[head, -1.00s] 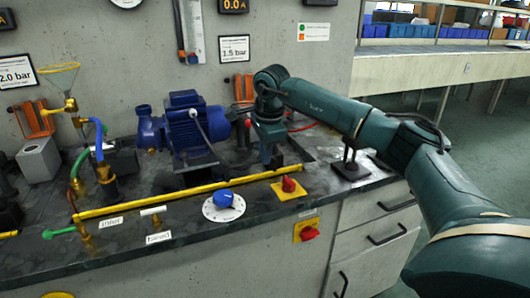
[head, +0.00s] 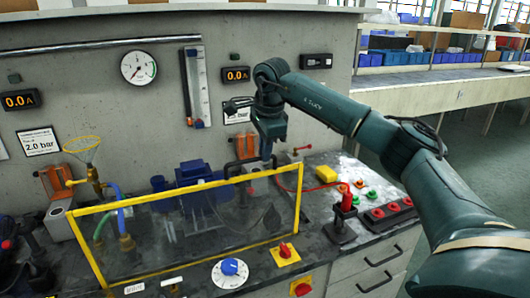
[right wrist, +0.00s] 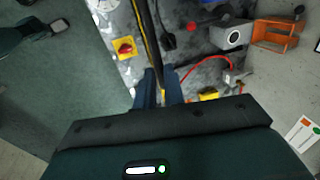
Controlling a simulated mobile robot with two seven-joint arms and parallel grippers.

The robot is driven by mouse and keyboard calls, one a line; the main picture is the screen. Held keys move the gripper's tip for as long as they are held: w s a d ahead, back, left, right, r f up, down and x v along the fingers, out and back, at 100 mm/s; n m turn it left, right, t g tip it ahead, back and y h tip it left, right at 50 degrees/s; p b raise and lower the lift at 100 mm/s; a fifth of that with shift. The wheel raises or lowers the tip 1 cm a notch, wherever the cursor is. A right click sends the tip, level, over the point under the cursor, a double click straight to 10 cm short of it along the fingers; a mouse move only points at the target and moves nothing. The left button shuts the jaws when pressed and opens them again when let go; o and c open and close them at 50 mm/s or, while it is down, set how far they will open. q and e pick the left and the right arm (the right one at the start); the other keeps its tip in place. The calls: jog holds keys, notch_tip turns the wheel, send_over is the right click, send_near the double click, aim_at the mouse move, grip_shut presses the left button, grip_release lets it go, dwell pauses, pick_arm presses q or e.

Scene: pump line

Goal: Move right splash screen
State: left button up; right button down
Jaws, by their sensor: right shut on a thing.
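The splash screen, a clear panel in a yellow frame (head: 190,190), stands upright or nearly so along the bench front. The blue pump (head: 195,175) shows behind and through it. A black handle sits on its top bar near the right end. My right gripper (head: 266,156) is at this handle, pointing down and shut on the screen. In the right wrist view my right gripper's blue fingers (right wrist: 160,76) close at the screen's edge, a narrow dark and yellow strip (right wrist: 148,35); the fingers hide the exact contact.
A blue dial (head: 230,270) and a red switch (head: 286,251) lie in front of the screen. A red-handled black stand (head: 343,215) and a button panel (head: 388,212) stand to its right. A gauge (head: 138,67) and a glass tube (head: 195,88) hang on the wall.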

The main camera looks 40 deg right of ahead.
jog(key=shift+w+r+p, duration=0.1)
jog(key=shift+r+p, duration=0.2)
jog(key=shift+r, duration=0.55)
jog(key=c, duration=1.6)
grip_release()
jog(key=shift+o, duration=0.6)
notch_tip(320, 180, up, 13)
jog(key=s, duration=0.2)
jog(key=shift+s+a+b, duration=0.3)
jog(key=shift+s+b, duration=0.05)
jog(key=shift+b, duration=0.05)
jog(key=shift+f, duration=0.2)
